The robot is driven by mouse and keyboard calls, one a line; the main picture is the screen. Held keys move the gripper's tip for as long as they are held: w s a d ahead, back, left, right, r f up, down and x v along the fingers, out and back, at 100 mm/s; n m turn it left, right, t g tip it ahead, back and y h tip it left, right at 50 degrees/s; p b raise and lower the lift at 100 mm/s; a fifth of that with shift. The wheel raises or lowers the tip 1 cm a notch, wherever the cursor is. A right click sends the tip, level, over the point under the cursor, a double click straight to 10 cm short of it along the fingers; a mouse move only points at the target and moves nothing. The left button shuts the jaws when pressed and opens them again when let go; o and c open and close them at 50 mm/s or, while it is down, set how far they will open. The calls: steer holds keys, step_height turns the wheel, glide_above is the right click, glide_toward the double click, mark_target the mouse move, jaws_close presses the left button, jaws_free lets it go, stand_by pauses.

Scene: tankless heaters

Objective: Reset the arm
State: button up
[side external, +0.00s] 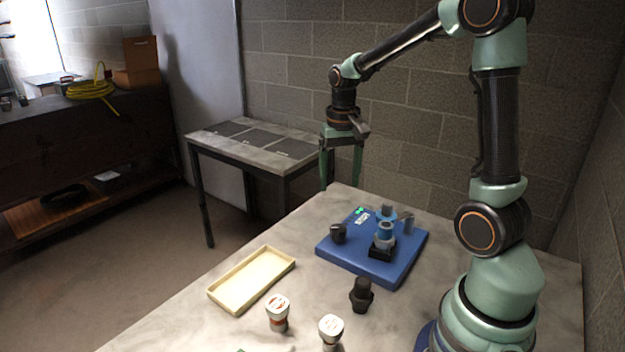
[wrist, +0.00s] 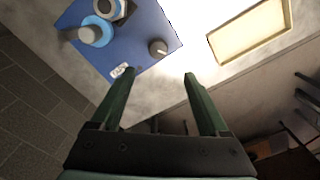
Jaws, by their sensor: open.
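My gripper (side external: 341,184) is open and empty, pointing down. In the side view it hangs in front of the block wall, past the far edge of the marble-look table. In the wrist view its two green fingers (wrist: 158,75) stand apart with nothing between them. My arm reaches up and over from its base at the right. The blue board (side external: 388,270) lies on the table below and to the right of my gripper, apart from it. It carries a black knob (side external: 338,233), a blue-topped fitting (side external: 384,235) and small green lights (side external: 360,211).
A shallow cream tray (side external: 236,297) lies left of the board; it also shows in the wrist view (wrist: 274,42). A black fitting (side external: 361,296) and two white-topped pieces (side external: 278,312) (side external: 330,330) stand near the front. A side table (side external: 205,133) stands behind. A dark workbench (side external: 90,140) is far left.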

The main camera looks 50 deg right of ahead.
steer(key=s+a+r+n+t, duration=0.2)
steer(key=s+a+r+n, duration=0.1)
steer(key=a, duration=0.4)
steer(key=s+a+r+n+t, duration=0.3)
steer(key=a+r+n, duration=0.1)
steer(key=a, duration=0.3)
steer(key=shift+s+a+n, duration=0.25)
steer(key=shift+a+n, duration=0.05)
steer(key=shift+n, duration=0.1)
steer(key=shift+w+d+r, duration=0.1)
steer(key=n+g, duration=0.4)
steer(key=g, duration=0.1)
glide_toward(339, 227)
step_height(339, 227, down, 8)
steer(key=shift+w+f, duration=0.1)
steer(key=shift+f, duration=0.15)
